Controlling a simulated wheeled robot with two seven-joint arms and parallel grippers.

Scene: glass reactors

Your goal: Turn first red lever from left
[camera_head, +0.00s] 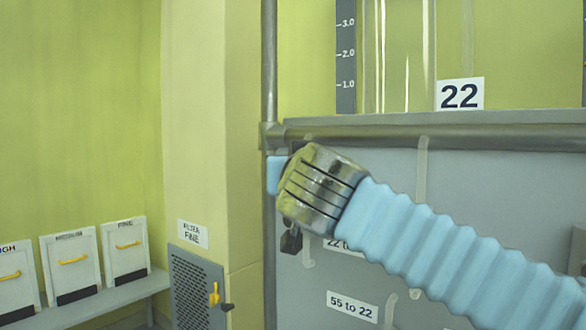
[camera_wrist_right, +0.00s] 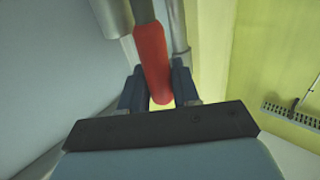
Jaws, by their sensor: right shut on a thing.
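A red lever (camera_wrist_right: 152,62) with a dark metal stem points toward my right wrist camera. My right gripper (camera_wrist_right: 156,85) has its two dark fingers on either side of the lever's free end and is shut on it. In the head view my right arm comes in from the right, and only a light blue part of my right gripper (camera_head: 275,174) shows past the metal wrist. The lever is hidden there behind my wrist. My left gripper is not in view.
A grey panel (camera_head: 470,215) with labels, one reading "55 to 22" (camera_head: 352,306), stands behind my arm. A vertical metal pipe (camera_head: 269,70) and a horizontal rail (camera_head: 480,136) run close to my wrist. White boxes with yellow handles (camera_head: 70,262) sit on a shelf at left.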

